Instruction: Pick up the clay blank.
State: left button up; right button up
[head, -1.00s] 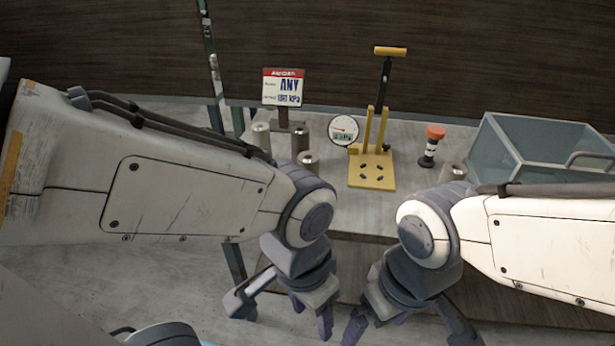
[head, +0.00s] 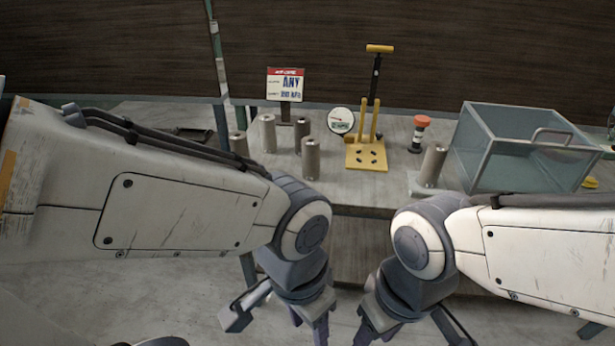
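Several upright grey-brown cylinders stand on the table; I cannot tell which of them is the clay blank. A group stands at the left of the table, with a front cylinder (head: 310,159), a pale one (head: 268,134), a darker one behind (head: 301,134) and one partly hidden by my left arm (head: 239,144). Another cylinder (head: 432,166) stands on a low pale block beside the glass box. My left gripper (head: 276,326) and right gripper (head: 408,328) hang open, pointing down, in front of the table's front edge. Both look empty and are apart from all cylinders.
A sign (head: 285,84) stands behind the cylinders. A round gauge (head: 340,121) and a yellow lever stand (head: 366,155) are mid-table. A red-topped black-and-white post (head: 419,133) stands right of them. A glass box (head: 510,165) fills the right. The table (head: 365,190) is clear near its front middle.

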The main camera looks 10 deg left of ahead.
aim_at(310, 145)
jog(key=k, duration=0.75)
jog(key=u, duration=0.85)
jog(key=i, duration=0.65)
jog(key=u, duration=0.9)
jog(key=i, duration=1.55)
jog(key=z, duration=1.1)
jog(key=i, duration=0.7)
jog(key=z, duration=0.7)
